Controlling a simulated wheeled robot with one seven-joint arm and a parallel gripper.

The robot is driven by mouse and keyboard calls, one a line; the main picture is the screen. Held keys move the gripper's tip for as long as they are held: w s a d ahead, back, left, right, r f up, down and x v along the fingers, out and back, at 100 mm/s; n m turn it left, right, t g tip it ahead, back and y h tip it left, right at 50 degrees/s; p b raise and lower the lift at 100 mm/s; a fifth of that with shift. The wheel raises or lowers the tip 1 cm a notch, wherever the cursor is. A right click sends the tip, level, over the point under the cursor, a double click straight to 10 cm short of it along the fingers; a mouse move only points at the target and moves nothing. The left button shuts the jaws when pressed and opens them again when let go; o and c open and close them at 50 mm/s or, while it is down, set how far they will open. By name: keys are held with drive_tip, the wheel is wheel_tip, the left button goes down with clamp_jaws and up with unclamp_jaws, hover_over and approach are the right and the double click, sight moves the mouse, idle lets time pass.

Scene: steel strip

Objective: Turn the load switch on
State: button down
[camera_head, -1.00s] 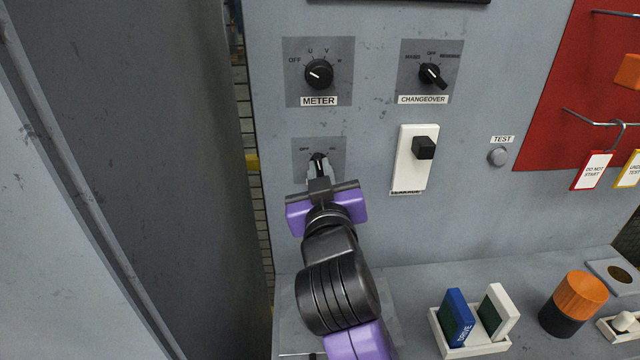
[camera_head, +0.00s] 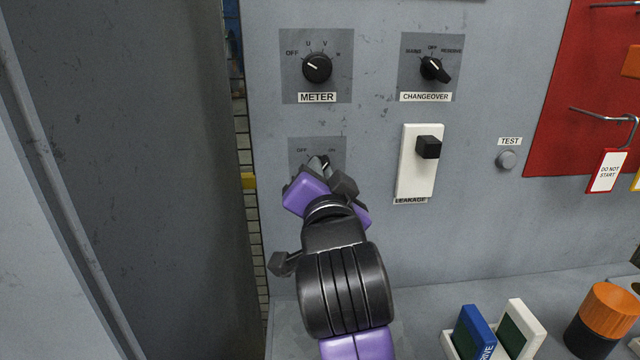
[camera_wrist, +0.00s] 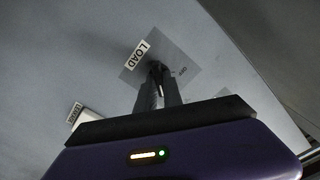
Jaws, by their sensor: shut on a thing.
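The load switch is a small dark rotary knob on a grey square plate (camera_head: 306,147) on the grey panel, below the METER dial. The plate shows OFF at upper left and ON at upper right. My gripper (camera_head: 323,165) covers its lower part and the knob in the head view. In the wrist view, the LOAD label (camera_wrist: 138,54) sits beside the knob (camera_wrist: 157,68), and my gripper's two fingers (camera_wrist: 158,85) are closed on the knob. The knob's exact pointing is mostly hidden. The gripper is tilted, rolled clockwise in the head view.
The METER dial (camera_head: 317,67) is above and the CHANGEOVER knob (camera_head: 434,69) is at upper right. The white LEAKAGE switch (camera_head: 412,180) stands close to the right of my gripper. A TEST button (camera_head: 506,160) is farther right. Blue and white blocks (camera_head: 474,332) sit on the ledge below.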

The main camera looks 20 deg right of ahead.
drive_tip(key=shift+f+m+b, duration=0.1)
drive_tip(key=shift+m+b, duration=0.3)
drive_tip(key=shift+m, duration=0.2)
drive_tip(key=c, duration=1.5)
unclamp_jaws()
drive_tip(key=shift+s, duration=0.1)
drive_tip(key=b+v, duration=0.1)
drive_tip(key=v, duration=0.6)
drive_tip(key=shift+s+a, duration=0.1)
drive_tip(key=shift+s, duration=0.15)
